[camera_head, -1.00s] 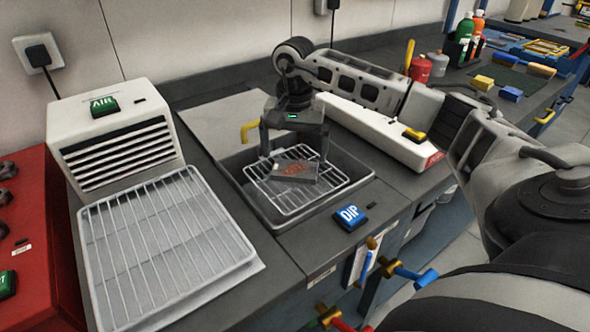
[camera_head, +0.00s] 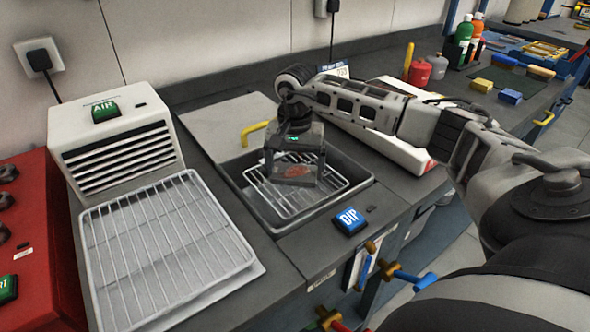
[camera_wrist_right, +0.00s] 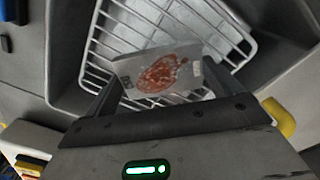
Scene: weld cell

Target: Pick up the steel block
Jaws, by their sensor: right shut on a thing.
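The steel block (camera_head: 296,176) is a grey block with a reddish-orange patch on its face. My right gripper (camera_head: 294,172) is shut on it, over the wire rack (camera_head: 335,181) in the sunken dip basin (camera_head: 262,215). In the right wrist view the block (camera_wrist_right: 125,66) sits between the fingers, its patch facing the camera, with the rack (camera_wrist_right: 240,58) behind it. The block looks raised off the rack; the exact gap is hard to tell. My left gripper is not in view.
A blue DIP button (camera_head: 350,221) sits at the basin's front right corner. A yellow handle (camera_head: 254,132) is at its back left. A wire cooling rack (camera_head: 165,240) lies before the white AIR unit (camera_head: 115,145) to the left. Bottles and small blocks stand far right.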

